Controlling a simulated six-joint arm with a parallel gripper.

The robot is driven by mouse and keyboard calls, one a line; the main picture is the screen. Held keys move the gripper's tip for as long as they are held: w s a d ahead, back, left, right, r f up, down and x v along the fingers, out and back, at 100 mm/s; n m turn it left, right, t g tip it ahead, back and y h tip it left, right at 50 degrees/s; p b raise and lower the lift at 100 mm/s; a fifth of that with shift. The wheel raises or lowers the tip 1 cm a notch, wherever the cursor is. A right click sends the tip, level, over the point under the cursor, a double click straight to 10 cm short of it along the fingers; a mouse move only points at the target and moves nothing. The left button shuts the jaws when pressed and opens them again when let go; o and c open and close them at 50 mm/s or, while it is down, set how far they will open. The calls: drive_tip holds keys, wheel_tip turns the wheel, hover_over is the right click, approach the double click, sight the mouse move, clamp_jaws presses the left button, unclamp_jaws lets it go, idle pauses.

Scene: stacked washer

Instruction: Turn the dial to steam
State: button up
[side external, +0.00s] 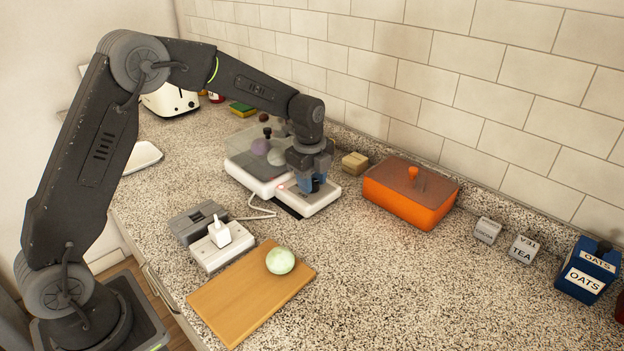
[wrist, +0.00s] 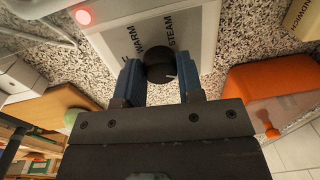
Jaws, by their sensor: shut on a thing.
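The dial (wrist: 158,66) is a round black knob on the white front panel of the steamer (side external: 323,205). My gripper (side external: 312,184) points down over this panel. In the wrist view its two blue fingers (wrist: 160,80) stand on either side of the dial, shut on it. The panel reads WARM (wrist: 133,42) and STEAM (wrist: 170,30) beside the dial. A short white mark shows on the dial's lower right edge; which setting it marks I cannot tell. In the side view the dial is mostly hidden by the fingers.
A small red light (wrist: 83,17) glows on the steamer. An orange lidded dish (side external: 408,199) stands close to the right.

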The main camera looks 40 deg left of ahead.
drive_tip(key=shift+m, duration=0.3)
idle(0.4)
drive_tip(key=o, duration=0.9)
drive_tip(key=r, duration=1.4)
drive_tip(key=shift+s, duration=0.4)
